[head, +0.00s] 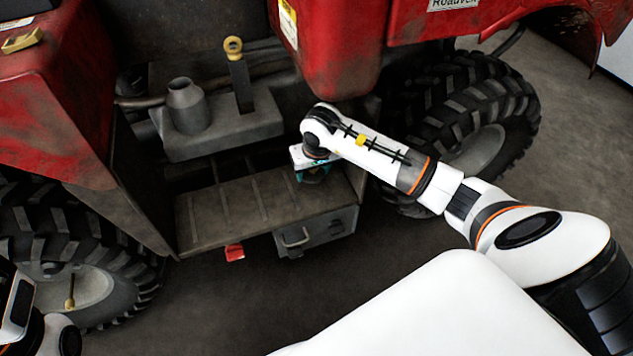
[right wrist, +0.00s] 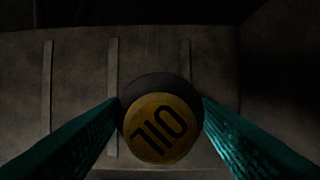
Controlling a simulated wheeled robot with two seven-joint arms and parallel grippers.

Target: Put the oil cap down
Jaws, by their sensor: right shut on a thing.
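The oil cap (right wrist: 160,128) is round, with a dark rim and a yellow face marked OIL, which reads upside down in the right wrist view. My right gripper (right wrist: 161,118) is shut on it, with a teal finger on each side. In the head view my right gripper (head: 314,176) is over the right end of the ridged footboard (head: 235,205), and the cap is hidden there. I cannot tell whether the cap touches the board. Part of my left arm shows at the lower left edge of the head view; its fingers do not show.
The red quad has a large tyre (head: 490,105) at right and another (head: 75,240) at left. A grey block with a filler neck (head: 186,105) and a yellow-ringed upright lever (head: 238,75) stands behind the board. A red tab (head: 235,253) and a latched box (head: 310,235) are below its front edge.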

